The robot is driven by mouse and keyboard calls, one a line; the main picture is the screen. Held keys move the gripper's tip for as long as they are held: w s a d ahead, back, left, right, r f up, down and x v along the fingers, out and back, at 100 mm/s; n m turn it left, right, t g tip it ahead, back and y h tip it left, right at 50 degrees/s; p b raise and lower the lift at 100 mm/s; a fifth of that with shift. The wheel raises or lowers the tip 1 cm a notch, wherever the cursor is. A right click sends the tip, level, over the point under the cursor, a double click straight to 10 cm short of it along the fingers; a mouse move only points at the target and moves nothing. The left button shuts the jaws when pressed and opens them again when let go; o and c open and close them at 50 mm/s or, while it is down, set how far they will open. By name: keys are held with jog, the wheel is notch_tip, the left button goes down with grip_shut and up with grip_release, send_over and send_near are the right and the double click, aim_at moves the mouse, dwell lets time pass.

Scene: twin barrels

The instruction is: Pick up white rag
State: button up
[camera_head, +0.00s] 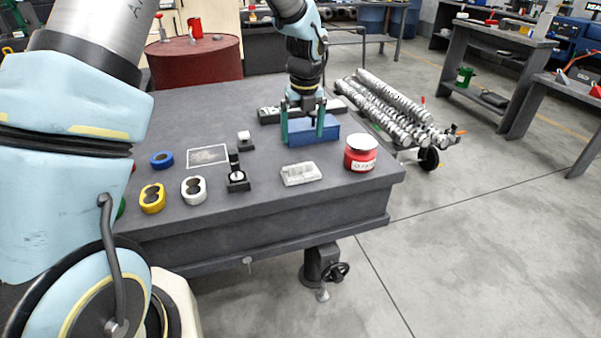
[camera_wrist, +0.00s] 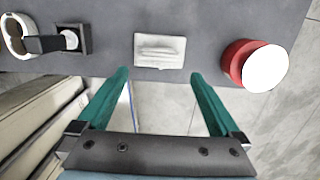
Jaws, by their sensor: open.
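The white rag (camera_head: 301,174) lies folded flat on the grey workbench (camera_head: 255,195), near its front edge. It also shows in the wrist view (camera_wrist: 160,50), at the top middle, just inside the bench edge. My gripper (camera_head: 303,135) is open and empty, with its green fingers pointing down. In the wrist view its fingertips (camera_wrist: 159,76) are spread wider than the rag and appear just below it, in line with the bench edge. The fingers are apart from the rag, which is fully visible between and beyond them.
A red can with a white lid (camera_head: 360,153) stands right of the rag. A small black stand (camera_head: 237,181) and white and yellow twin-ring items (camera_head: 194,190) are to its left. A blue box (camera_head: 330,134) sits behind it. The bench immediately around the rag is bare.

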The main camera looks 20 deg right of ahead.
aim_at(301, 163)
jog(key=f+p, duration=0.1)
jog(key=f, duration=0.5)
jog(key=w+f+p, duration=0.1)
jog(key=f, duration=0.3)
jog(key=shift+p, duration=0.35)
jog(key=c, duration=1.1)
notch_tip(301, 163, up, 10)
jog(key=shift+b, duration=1.15)
jog(key=o, duration=0.9)
jog(key=shift+c, duration=0.2)
jog(key=c, duration=0.7)
